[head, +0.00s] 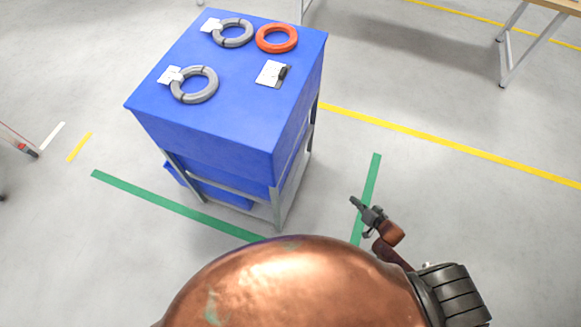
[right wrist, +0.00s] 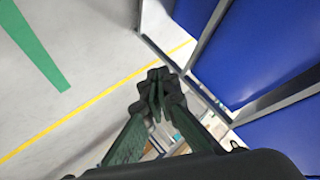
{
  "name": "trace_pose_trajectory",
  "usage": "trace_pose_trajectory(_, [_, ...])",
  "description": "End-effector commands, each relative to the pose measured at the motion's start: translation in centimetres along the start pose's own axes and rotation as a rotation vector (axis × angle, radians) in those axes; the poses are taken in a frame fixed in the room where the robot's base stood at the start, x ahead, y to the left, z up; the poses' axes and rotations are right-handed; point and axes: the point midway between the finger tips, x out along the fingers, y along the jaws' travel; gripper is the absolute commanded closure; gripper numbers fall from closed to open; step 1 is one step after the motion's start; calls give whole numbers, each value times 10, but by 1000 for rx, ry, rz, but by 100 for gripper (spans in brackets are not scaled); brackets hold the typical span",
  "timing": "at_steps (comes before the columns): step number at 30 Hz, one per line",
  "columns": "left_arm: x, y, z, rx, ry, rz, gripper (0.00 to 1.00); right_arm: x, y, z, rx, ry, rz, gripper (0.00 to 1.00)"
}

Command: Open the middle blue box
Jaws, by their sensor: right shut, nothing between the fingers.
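A blue box unit in a metal frame (head: 279,205) stands ahead of me. Its upper blue body (head: 215,150) shows in the head view, and part of a lower blue box (head: 225,195) shows beneath it. The right wrist view shows blue panels (right wrist: 265,50) between grey frame bars. I cannot tell which panel is the middle box. My right gripper (head: 354,202) is right of the unit, apart from it. Its fingers (right wrist: 155,92) are shut and empty, near a frame bar in the wrist view. My left gripper is out of view.
Two grey cable reels (head: 194,85) (head: 232,33), an orange reel (head: 277,38), a clipboard (head: 272,73) and white tags lie on the unit's top. A table (head: 551,4) stands at the upper right. The floor right of the unit is clear, with green and yellow lines.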

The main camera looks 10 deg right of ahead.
Motion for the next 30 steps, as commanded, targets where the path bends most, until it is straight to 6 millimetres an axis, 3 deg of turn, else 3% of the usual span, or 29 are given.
trace_pose_trajectory(1, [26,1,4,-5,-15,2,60,24,-17,-18,63,23,-105,100])
trace_pose_trajectory(4, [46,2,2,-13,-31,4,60,44,-74,-58,219,17,-327,100])
trace_pose_trajectory(9, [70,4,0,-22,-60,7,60,43,-157,-83,455,-141,-627,100])
trace_pose_trajectory(12, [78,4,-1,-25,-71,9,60,33,-190,-86,552,-255,-732,100])
trace_pose_trajectory(15, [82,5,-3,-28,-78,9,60,24,-210,-87,614,-340,-791,100])
trace_pose_trajectory(20, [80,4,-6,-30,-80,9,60,19,-226,-88,653,-395,-824,100])
trace_pose_trajectory(30, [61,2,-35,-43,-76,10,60,56,-270,-83,654,-394,-826,100])
